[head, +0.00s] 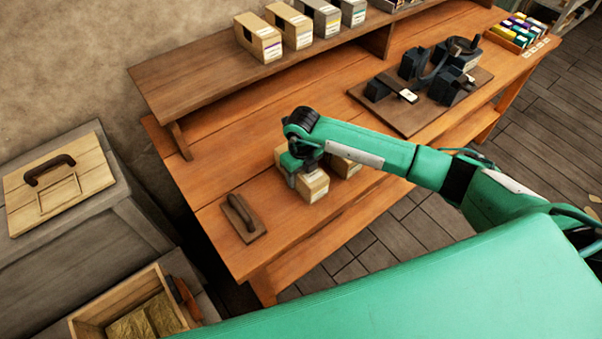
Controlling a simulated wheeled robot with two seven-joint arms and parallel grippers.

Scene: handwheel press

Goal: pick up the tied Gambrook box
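My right arm reaches in from the right across the workbench, and its gripper (299,172) points down at a small tan box (313,187) with a pale label on its front. The gripper is over or against this box's top; its fingertips are hidden, so I cannot tell whether it grips. A second tan box (345,167) stands just to the right, partly behind the arm. The labels are too small to read, and no tie shows clearly, so I cannot tell which box is the tied Gambrook one. My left gripper is not in view.
The orange workbench (220,168) carries a flat wooden block with a handle (243,217) at left and a dark press (430,75) at right. Several file boxes (258,38) stand on the raised shelf (190,80). A lidded chest (60,250) and an open crate (92,318) are at left.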

